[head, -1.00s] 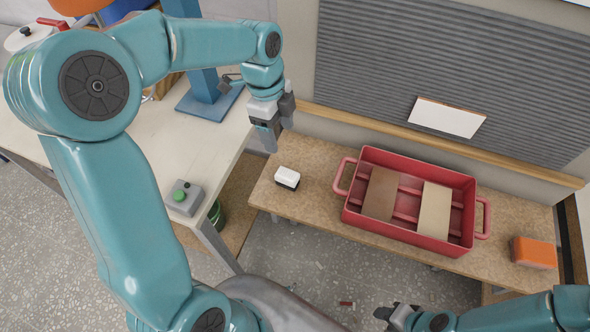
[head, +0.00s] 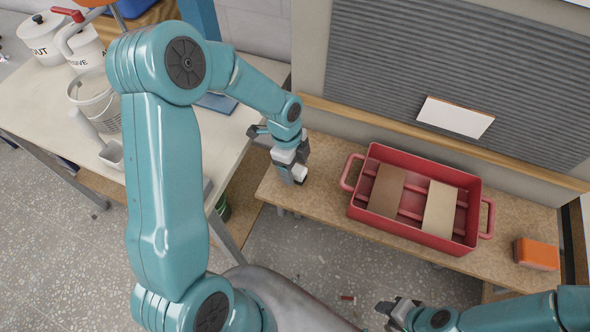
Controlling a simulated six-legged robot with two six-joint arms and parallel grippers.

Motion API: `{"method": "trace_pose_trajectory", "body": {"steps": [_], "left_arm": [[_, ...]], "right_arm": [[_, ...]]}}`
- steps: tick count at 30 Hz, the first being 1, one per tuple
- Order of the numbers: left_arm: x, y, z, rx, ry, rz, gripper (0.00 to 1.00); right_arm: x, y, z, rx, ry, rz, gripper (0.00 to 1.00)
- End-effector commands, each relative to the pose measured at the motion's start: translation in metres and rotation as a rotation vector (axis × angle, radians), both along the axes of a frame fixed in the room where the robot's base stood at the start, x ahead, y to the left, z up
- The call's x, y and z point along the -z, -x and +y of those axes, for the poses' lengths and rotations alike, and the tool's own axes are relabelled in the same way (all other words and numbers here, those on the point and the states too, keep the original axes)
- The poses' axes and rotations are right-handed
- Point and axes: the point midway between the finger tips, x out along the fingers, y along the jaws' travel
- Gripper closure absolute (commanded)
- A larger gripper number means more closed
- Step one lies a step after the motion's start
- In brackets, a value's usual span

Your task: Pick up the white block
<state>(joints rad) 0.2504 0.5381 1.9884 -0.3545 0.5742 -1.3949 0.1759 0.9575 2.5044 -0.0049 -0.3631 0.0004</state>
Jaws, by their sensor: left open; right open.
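The white block (head: 300,174) is at the left end of the wooden bench, left of the red tray. My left gripper (head: 291,176) is open and right at the block, hiding much of it. I cannot tell whether the fingers touch the block. My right gripper (head: 391,309) is open and empty at the bottom of the view, above the floor in front of the bench.
A red tray (head: 349,186) with two flat panels stands on the bench (head: 325,160). An orange block (head: 536,254) lies at the bench's right end. A table (head: 45,108) with white containers and a mesh basket stands at left.

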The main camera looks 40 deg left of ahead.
Motion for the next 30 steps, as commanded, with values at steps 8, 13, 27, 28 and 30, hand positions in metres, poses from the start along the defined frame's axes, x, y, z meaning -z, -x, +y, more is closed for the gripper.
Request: {"method": "trace_pose_trajectory", "body": {"steps": [8, 13, 27, 28, 30], "left_arm": [[0.011, -0.001, -0.001, 0.0, 0.001, -0.001, 0.32], [0.01, -0.001, -0.001, 0.0, 0.001, -0.001, 0.68], [0.004, -0.002, -0.001, -0.001, -0.001, -0.004, 0.92], [0.001, -0.002, -0.001, -0.001, -0.001, -0.005, 0.92], [-0.007, -0.002, -0.001, 0.0, -0.001, -0.005, 0.92]], "right_arm": [[0.0, 0.0, 0.0, 0.0, 0.0, 0.0, 0.57], [0.0, 0.0, 0.0, 0.0, 0.0, 0.0, 0.57], [0.0, 0.0, 0.0, 0.0, 0.0, 0.0, 0.57], [0.0, 0.0, 0.0, 0.0, 0.0, 0.0, 0.57], [0.0, 0.0, 0.0, 0.0, 0.0, 0.0, 0.57]]}}
